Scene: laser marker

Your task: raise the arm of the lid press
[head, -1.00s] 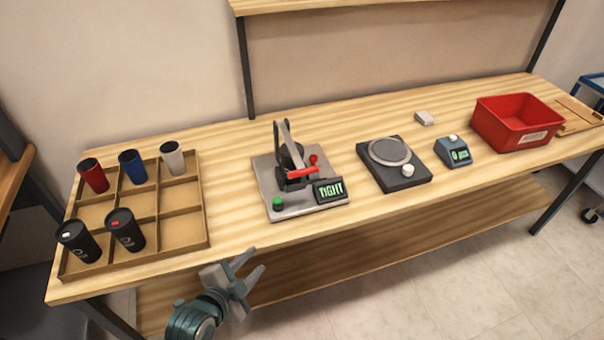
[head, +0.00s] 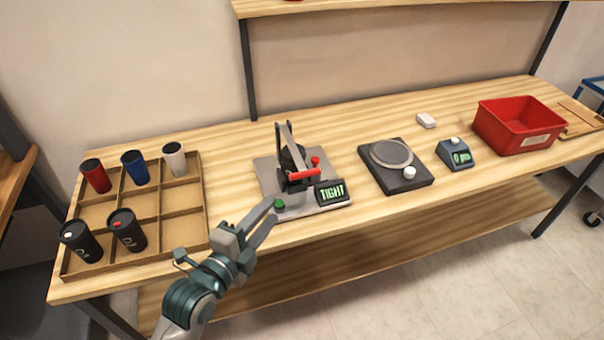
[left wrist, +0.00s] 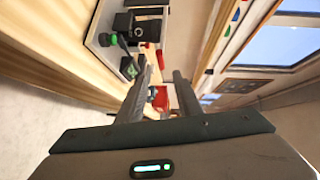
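The lid press (head: 270,180) stands on the bench on a grey base plate, with a black body and a grey upright frame. Its red-gripped arm (head: 304,174) is low, toward the front. Its display (head: 332,192) reads TIGHT, and a green button (head: 279,203) sits at the front left. My left gripper (head: 271,211) is open and empty, its fingertips close to the press's front left corner near the button. I cannot tell whether they touch it. The left wrist view shows the fingers (left wrist: 160,72) apart and the display (left wrist: 128,68) beyond them. My right gripper is not in view.
A divided wooden tray (head: 180,233) with several cups stands left. The bench between tray and press is clear.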

